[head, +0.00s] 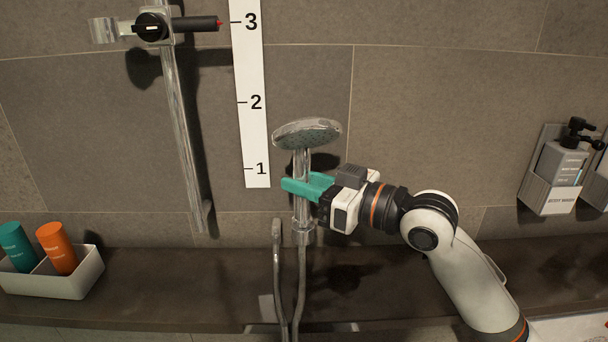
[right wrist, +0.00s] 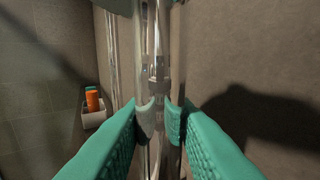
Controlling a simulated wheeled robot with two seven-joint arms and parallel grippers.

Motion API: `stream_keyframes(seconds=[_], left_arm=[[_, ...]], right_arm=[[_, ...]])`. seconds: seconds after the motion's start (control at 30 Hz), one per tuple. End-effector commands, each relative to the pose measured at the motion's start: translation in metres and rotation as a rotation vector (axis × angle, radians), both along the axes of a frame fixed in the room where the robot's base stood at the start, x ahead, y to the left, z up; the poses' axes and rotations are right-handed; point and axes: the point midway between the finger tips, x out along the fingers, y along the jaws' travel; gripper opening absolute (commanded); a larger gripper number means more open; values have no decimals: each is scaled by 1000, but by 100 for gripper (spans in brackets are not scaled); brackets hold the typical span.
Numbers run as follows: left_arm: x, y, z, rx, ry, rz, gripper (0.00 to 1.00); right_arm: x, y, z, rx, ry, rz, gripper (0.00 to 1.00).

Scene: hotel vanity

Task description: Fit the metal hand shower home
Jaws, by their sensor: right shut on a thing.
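The metal hand shower (head: 306,133) is upright in the head view, its round head at the top and its hose hanging from the handle's lower end. My right gripper (head: 300,187) is shut on its handle, coming in from the right. In the right wrist view the teal fingers (right wrist: 159,120) close around the shiny handle (right wrist: 151,85). The holder (head: 104,30) is a chrome clip on a black slider with a red-tipped lever, high on the vertical rail (head: 182,120), up and left of the hand shower. The clip looks empty. My left gripper is out of view.
A white scale strip (head: 253,100) marked 1, 2 and 3 is on the tiled wall between rail and hand shower. A white tray (head: 75,283) with teal and orange bottles stands at left on the dark ledge. A body wash dispenser (head: 555,170) hangs at right.

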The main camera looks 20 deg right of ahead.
Motion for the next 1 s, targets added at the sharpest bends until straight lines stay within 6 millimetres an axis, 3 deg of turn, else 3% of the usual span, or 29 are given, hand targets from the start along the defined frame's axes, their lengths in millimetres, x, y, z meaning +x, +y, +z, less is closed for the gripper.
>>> stream_keyframes(seconds=[0.97,1.0], left_arm=[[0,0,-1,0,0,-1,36],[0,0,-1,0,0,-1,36]], right_arm=[[0,0,-6,1,1,0,0],[0,0,-6,1,1,0,29]])
